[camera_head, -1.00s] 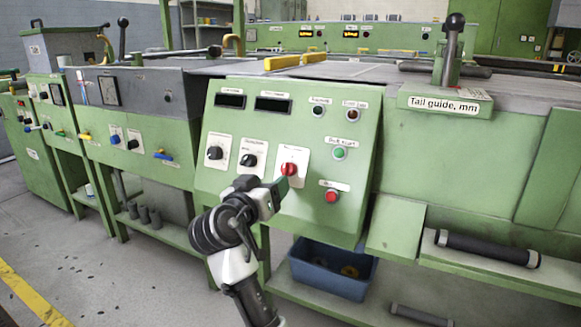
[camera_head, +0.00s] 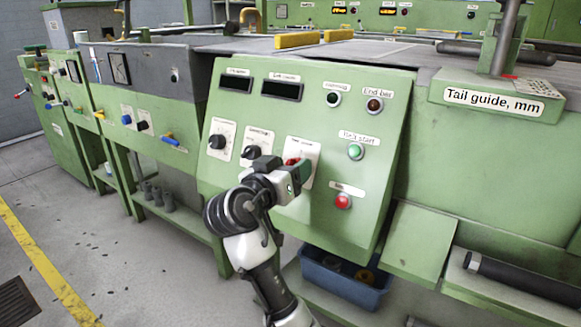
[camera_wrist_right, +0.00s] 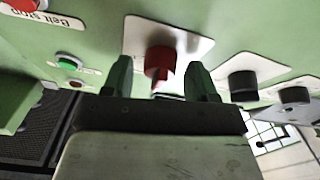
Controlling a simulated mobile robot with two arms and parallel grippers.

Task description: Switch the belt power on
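A red rotary knob (camera_head: 292,161) on a white plate sits on the sloped green control panel (camera_head: 330,215). It is partly hidden behind my right gripper (camera_head: 300,176) in the head view. In the right wrist view the red knob (camera_wrist_right: 160,62) lies ahead, between the two dark green fingers of my right gripper (camera_wrist_right: 160,84). The fingers are apart, with a visible gap on each side of the knob, so they are not closed on it. The label on the knob's plate is too small to read. My left gripper is not in view.
Two black knobs (camera_head: 250,152) are left of the red knob. A green button (camera_head: 355,151) and a red button (camera_head: 343,201) are to its right. A blue bin (camera_head: 345,280) stands below the panel.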

